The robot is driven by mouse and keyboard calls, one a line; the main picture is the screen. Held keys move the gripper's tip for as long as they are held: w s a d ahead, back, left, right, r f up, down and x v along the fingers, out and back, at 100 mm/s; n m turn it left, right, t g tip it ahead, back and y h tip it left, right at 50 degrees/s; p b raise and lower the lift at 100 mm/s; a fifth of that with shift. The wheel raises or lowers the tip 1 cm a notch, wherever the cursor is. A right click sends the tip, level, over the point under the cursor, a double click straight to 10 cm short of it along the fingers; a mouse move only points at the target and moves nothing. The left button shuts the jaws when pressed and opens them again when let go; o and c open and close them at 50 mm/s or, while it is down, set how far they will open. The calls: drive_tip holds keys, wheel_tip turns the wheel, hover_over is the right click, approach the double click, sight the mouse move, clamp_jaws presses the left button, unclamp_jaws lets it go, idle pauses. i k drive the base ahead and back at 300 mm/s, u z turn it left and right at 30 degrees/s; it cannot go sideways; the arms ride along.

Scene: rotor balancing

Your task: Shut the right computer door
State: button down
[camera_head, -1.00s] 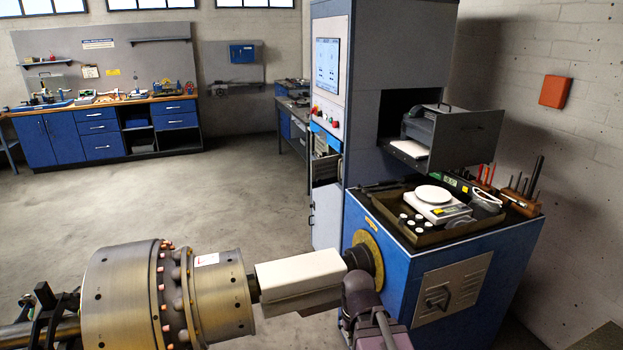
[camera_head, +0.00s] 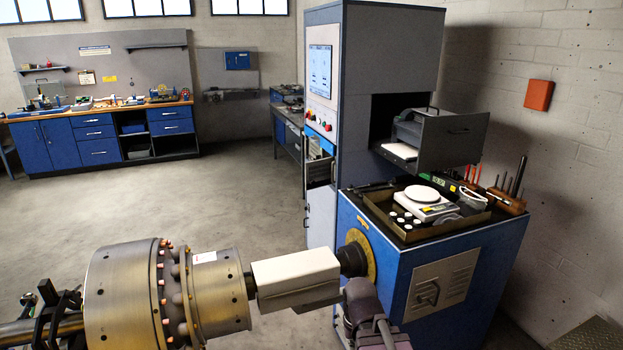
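The tall grey and blue computer cabinet (camera_head: 400,40) stands right of centre. On its right side a grey door or drawer front (camera_head: 455,142) with a dark handle stands out from the opening, so this compartment is open. A dark printer-like device (camera_head: 415,130) with white paper sits behind the front. On the cabinet's left face a smaller compartment (camera_head: 318,172) is also open, with its contents partly hidden.
Below the open front, a blue machine base (camera_head: 375,285) carries a tray (camera_head: 450,232) with a scale (camera_head: 425,205). A large metal rotor (camera_head: 165,295) lies across the foreground. A blue workbench (camera_head: 60,145) stands at the back left. Open floor (camera_head: 200,200) lies between.

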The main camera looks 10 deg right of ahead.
sight(318, 173)
drive_tip(key=z, duration=0.1)
drive_tip(key=i, duration=0.95)
drive_tip(key=u, duration=0.05)
